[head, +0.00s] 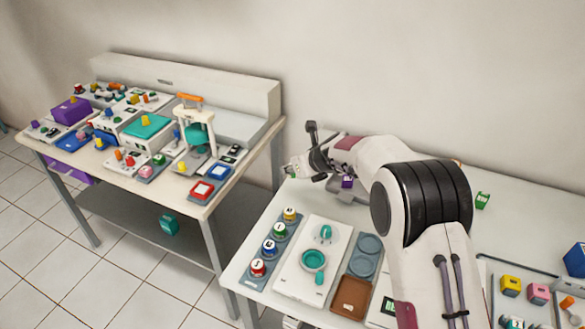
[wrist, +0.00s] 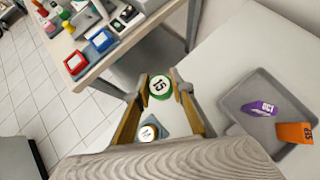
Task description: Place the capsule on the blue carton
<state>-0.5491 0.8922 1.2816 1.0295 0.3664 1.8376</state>
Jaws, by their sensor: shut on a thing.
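My gripper (wrist: 160,80) is shut on a round green capsule (wrist: 161,89) with a white face marked 15. The capsule sits between the two fingertips, raised above the table's left end. In the head view my gripper (head: 303,170) is at the far left corner of the right table, and only a small green bit of the capsule (head: 293,171) shows. A dark blue box (head: 576,260), seemingly the blue carton, stands at the right edge of the head view, partly cut off and far from my gripper.
A grey tray (wrist: 238,120) holds a purple carton (wrist: 262,108) and an orange carton (wrist: 295,132). A rack (head: 273,262) holds several round jars. Yellow (head: 510,284) and pink (head: 538,293) cartons and a green carton (head: 482,200) stand at right. My arm spans the table.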

